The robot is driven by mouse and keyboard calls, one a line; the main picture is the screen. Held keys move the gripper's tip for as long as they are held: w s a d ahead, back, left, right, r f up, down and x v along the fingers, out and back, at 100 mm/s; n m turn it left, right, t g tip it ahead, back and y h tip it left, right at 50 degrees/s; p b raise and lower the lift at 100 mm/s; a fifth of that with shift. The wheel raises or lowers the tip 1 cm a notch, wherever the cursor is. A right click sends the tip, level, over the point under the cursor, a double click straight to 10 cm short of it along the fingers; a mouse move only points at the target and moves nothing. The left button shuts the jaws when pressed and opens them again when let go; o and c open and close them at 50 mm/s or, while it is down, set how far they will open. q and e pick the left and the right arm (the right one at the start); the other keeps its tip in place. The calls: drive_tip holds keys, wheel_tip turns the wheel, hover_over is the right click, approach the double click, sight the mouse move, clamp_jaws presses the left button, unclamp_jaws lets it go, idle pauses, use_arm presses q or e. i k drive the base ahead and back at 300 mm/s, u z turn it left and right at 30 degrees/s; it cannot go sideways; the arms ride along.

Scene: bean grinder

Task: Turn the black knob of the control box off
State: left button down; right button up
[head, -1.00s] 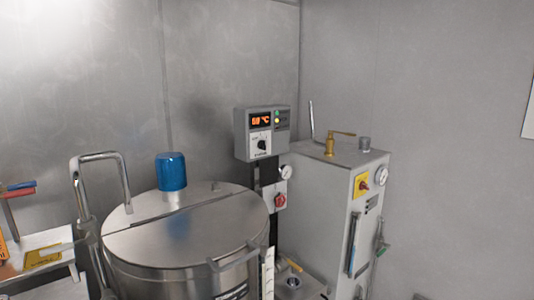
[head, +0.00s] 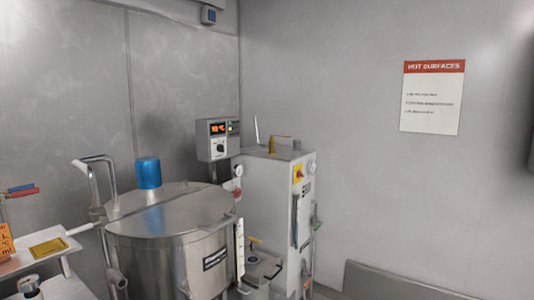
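The control box (head: 217,139) is a grey box on a post behind the steel vessel, left of the grey cabinet. Its display glows orange and a green light shows beside it. The black knob (head: 220,148) is on a white plate on the lower front of the box; its exact setting is too small to read. Neither of my grippers is in the head view.
A large steel vessel (head: 171,250) with a blue cap (head: 148,173) stands before the box. A grey cabinet (head: 262,205) with gauge and levers is to its right. A white table (head: 75,243) is at left. A hot-surfaces sign (head: 432,97) hangs on the wall.

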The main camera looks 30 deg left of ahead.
sight(220, 148)
drive_tip(key=z, duration=0.2)
drive_tip(key=i, duration=0.8)
drive_tip(key=u, duration=0.5)
drive_tip(key=i, duration=1.75)
drive_tip(key=u, duration=1.85)
drive_tip(key=i, duration=0.7)
drive_tip(key=u, duration=0.7)
